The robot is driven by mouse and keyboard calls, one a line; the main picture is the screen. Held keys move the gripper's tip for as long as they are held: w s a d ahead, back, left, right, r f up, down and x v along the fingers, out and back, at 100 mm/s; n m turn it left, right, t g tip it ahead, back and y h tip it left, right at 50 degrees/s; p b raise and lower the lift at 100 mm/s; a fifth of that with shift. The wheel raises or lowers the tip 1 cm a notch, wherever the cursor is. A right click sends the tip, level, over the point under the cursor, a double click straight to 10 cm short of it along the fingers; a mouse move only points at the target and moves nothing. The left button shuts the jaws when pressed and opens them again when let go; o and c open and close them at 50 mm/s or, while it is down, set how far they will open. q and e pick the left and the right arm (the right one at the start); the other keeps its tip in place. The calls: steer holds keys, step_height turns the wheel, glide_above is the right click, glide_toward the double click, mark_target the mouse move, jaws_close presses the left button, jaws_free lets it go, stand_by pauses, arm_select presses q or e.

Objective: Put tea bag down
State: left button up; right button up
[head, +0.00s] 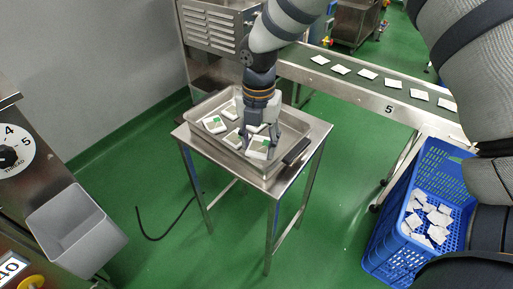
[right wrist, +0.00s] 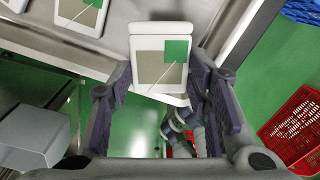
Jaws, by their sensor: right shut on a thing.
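My right gripper (head: 262,134) is over the front part of a metal tray (head: 208,103) on a small steel table. It is shut on a tea bag (head: 258,148), a white packet with a beige face and a green tag. In the right wrist view the tea bag (right wrist: 160,58) sits between the two finger pads of the gripper (right wrist: 161,80). Whether the held bag touches the tray is hard to tell. Several similar tea bags lie in the tray, one at its left (head: 214,124). My left gripper is not in view.
A conveyor (head: 345,88) with a row of tea bags runs behind, to the right. A blue crate (head: 385,236) with several white packets stands at the right. A grey bin (head: 75,232) is at the left. A black handle (head: 296,151) is on the tray's right side.

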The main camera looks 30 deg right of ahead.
mark_target(261, 143)
steer(key=f, duration=0.1)
steer(key=d+f+b, duration=0.1)
steer(key=f, duration=0.1)
steer(key=f+b, duration=0.1)
steer(key=f, duration=0.1)
steer(key=shift+w+d, duration=0.15)
steer(key=shift+w, duration=0.25)
steer(key=shift+c, duration=0.3)
steer(key=shift+w+r, duration=0.1)
steer(key=shift+r, duration=0.25)
steer(key=shift+c, duration=0.6)
steer(key=shift+f, duration=0.25)
steer(key=o, duration=0.5)
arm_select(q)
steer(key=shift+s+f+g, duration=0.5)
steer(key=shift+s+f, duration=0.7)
arm_select(e)
steer(key=shift+o, duration=0.2)
step_height(261, 143, up, 13)
steer(key=shift+f+p, duration=0.2)
steer(key=shift+p, duration=0.6)
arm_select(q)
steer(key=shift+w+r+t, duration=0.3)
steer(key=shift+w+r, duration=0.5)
